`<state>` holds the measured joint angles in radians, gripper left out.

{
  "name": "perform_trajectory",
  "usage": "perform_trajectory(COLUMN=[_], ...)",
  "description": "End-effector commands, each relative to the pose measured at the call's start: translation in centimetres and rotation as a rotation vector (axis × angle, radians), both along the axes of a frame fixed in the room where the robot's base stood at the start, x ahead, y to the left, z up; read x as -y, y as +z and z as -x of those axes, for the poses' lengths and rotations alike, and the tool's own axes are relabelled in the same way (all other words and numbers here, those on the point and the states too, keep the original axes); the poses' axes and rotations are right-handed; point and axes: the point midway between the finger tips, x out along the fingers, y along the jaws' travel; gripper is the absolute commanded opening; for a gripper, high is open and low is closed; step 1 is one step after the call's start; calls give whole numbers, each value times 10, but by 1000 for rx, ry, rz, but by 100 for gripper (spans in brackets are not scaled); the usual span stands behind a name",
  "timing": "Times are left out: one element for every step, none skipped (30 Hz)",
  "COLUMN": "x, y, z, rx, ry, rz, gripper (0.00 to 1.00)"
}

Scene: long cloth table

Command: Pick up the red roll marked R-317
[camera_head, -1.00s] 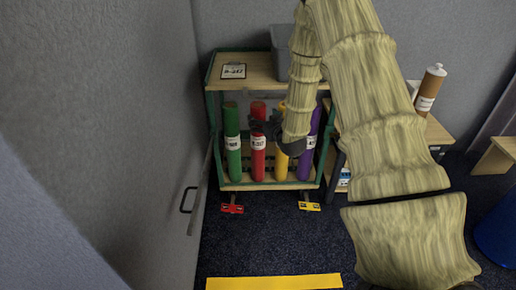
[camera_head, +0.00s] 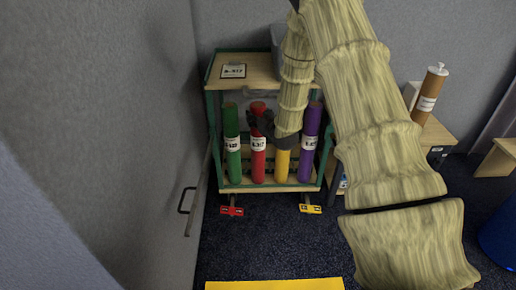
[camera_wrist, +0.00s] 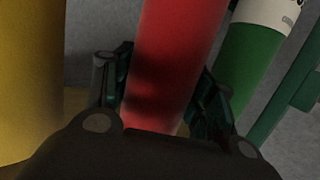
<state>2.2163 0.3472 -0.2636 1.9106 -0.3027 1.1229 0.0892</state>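The red roll (camera_head: 258,166) stands upright on the lower shelf of the cart, between the green roll (camera_head: 233,160) and the yellow roll (camera_head: 282,164). Its white label (camera_head: 258,143) appears to read R-317. My gripper (camera_head: 261,124) is at its upper part, above the label. In the wrist view the red roll (camera_wrist: 172,65) runs between my two dark fingers, one on each side and close to its surface. The fingers look open around it; firm contact is not visible. My gripper covers part of the red roll, and my arm hides the top of the yellow one.
A purple roll (camera_head: 308,155) stands at the right of the shelf. The cart's top board (camera_head: 245,85) is just above the rolls and holds a label card (camera_head: 233,71) and a grey bin. A wall panel (camera_head: 150,150) is close on the left. A brown roll (camera_head: 430,95) stands on a side table.

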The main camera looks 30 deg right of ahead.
Motion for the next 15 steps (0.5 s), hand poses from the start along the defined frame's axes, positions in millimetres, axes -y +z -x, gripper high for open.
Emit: perform_trajectory(x=[0, 0, 0, 0, 0, 0, 0, 0, 0, 0, 0, 0, 0, 0, 0], y=[0, 0, 0, 0, 0, 0, 0, 0, 2, 2, 2, 2, 2, 1, 2], z=[0, 0, 0, 0, 0, 0, 0, 0, 0, 0, 0, 0, 0, 0, 0], rx=[0, 0, 0, 0, 0, 0, 0, 0, 3, 3, 3, 3, 3, 3, 3], ry=[0, 0, 0, 0, 0, 0, 0, 0, 0, 0, 0, 0, 0, 0, 0], rz=[0, 0, 0, 0, 0, 0, 0, 0, 0, 0, 0, 0, 0, 0, 0], gripper=[31, 25, 18, 12, 7, 0, 0, 0, 0, 0, 0, 0, 0, 0, 0])
